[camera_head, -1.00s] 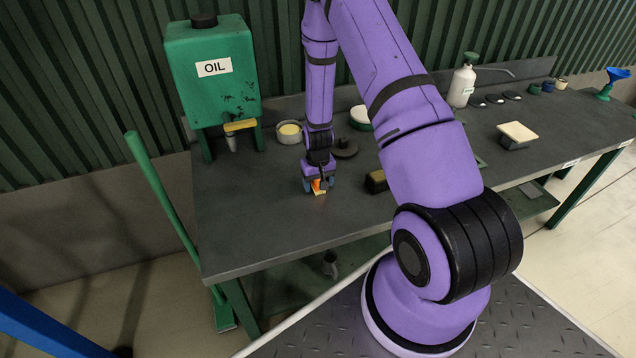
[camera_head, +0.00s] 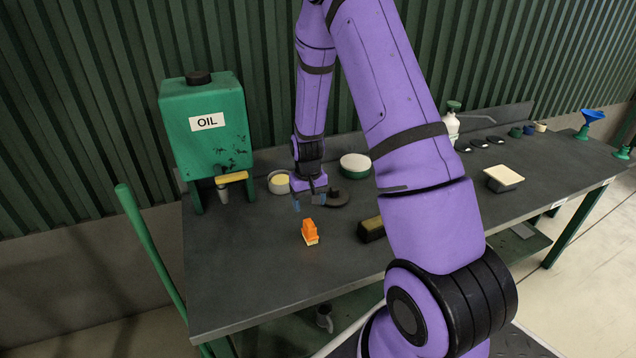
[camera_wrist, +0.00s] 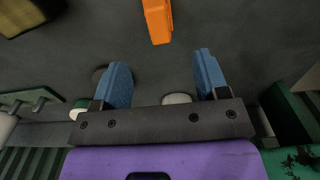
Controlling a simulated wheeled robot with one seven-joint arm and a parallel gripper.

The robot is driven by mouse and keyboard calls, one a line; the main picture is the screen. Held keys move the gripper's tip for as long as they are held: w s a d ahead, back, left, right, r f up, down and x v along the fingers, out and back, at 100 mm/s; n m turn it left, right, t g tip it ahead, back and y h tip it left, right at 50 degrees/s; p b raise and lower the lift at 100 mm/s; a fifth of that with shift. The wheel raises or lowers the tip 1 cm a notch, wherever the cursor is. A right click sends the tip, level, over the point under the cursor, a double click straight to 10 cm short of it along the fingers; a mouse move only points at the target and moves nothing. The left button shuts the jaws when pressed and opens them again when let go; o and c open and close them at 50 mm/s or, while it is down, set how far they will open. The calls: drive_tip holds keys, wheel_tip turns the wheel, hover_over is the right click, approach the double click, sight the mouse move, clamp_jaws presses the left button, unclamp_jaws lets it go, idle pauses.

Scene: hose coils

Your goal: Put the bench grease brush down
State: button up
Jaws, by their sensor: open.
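The bench grease brush (camera_head: 310,231), with an orange handle block and pale bristles at its lower edge, rests on the dark bench top (camera_head: 260,285). My gripper (camera_head: 311,202) is open and empty, behind and above the brush and apart from it. In the wrist view, my two blue fingertips (camera_wrist: 160,72) are spread wide with nothing between them. The orange part of the brush (camera_wrist: 158,20) shows at the top of that view, beyond the fingertips.
A green oil tank (camera_head: 205,125) stands at the bench's left end. A round tin (camera_head: 279,182), a white-and-green bowl (camera_head: 355,166) and a dark disc-shaped item (camera_head: 337,198) lie behind. A dark block (camera_head: 371,229) sits right of the brush. The bench's front left is clear.

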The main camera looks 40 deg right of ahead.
drive_tip(key=s+a+r+n+t, duration=0.1)
drive_tip(key=s+a+r, duration=0.15)
drive_tip(key=r, duration=0.65)
drive_tip(key=s+a+r+t, duration=0.1)
drive_tip(key=s+a+r, duration=0.15)
drive_tip(key=r, duration=0.55)
drive_tip(key=s+a+r+n+t, duration=0.1)
drive_tip(key=s+a+r, duration=0.15)
drive_tip(key=r, duration=0.65)
drive_tip(key=s+a+r+t, duration=0.1)
drive_tip(key=s+a+r, duration=0.1)
drive_tip(key=s+r, duration=0.4)
drive_tip(key=s+a+r+n+t, duration=0.1)
drive_tip(key=s+a+r, duration=0.2)
drive_tip(key=s, duration=1)
wheel_tip(320, 180, up, 3)
drive_tip(key=shift+a+f, duration=0.1)
drive_tip(key=shift+a, duration=0.1)
drive_tip(key=shift+o, duration=0.4)
